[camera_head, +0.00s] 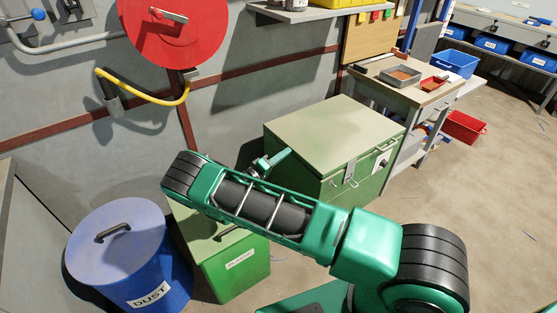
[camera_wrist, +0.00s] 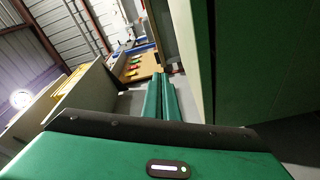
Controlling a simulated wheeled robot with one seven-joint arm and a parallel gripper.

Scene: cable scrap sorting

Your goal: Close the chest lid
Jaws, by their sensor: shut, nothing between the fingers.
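The green chest (camera_head: 355,187) stands against the wall in the head view. Its pale green lid (camera_head: 335,132) lies over the box and looks down; I cannot tell whether it is fully flush. A metal latch (camera_head: 350,175) is on its front. My gripper (camera_head: 287,153) is at the chest's left side, close to the lid's left edge; contact is not clear. In the wrist view my gripper's two green fingers (camera_wrist: 162,98) are together with nothing between them. A large dark green surface (camera_wrist: 262,65) fills the right side there, probably part of the chest.
A blue dust bin (camera_head: 130,255) and a green labelled bin (camera_head: 235,270) stand left of the chest. A red disc (camera_head: 175,30) and yellow hose (camera_head: 140,92) are on the wall. A workbench (camera_head: 410,90) stands right of the chest. Open floor lies at right.

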